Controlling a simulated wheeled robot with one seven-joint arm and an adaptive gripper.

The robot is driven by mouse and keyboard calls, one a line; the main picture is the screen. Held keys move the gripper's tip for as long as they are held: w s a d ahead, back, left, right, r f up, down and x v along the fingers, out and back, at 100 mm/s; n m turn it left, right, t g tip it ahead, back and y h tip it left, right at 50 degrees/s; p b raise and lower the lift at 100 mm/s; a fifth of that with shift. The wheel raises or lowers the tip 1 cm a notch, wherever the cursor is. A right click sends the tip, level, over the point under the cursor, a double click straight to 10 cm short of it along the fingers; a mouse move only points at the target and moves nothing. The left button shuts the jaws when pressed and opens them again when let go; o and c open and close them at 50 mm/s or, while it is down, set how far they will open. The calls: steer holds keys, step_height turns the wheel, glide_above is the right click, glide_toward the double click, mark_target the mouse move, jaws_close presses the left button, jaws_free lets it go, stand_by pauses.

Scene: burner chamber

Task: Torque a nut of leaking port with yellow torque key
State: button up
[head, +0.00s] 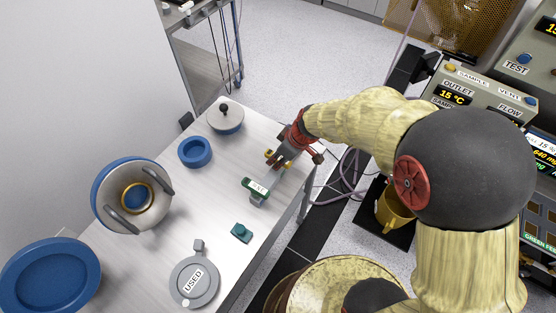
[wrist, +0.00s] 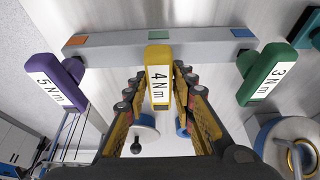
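The yellow torque key (wrist: 158,75), marked 4 Nm, sits in the middle of a grey rack (wrist: 110,42). A purple 5 Nm key (wrist: 55,82) is to its left and a green 3 Nm key (wrist: 262,76) to its right in the wrist view. My gripper (wrist: 160,85) is open, with one finger on each side of the yellow key; narrow gaps seem to remain. In the head view my gripper (head: 282,160) is at the rack, behind the green key (head: 256,190). I cannot make out the leaking port or its nut.
The table (head: 225,210) also bears a blue ring (head: 195,152), a lidded pot (head: 226,118), a chamber with handles (head: 152,204), a small teal block (head: 241,232) and a grey USED container (head: 196,283). Instrument panels (head: 480,90) stand at the right.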

jaws_close()
stand_by(0.3)
step_height(320, 180, up, 10)
steer(key=p, duration=0.2)
steer(key=shift+p, duration=0.3)
jaws_free()
steer(key=c, duration=0.5)
jaws_close()
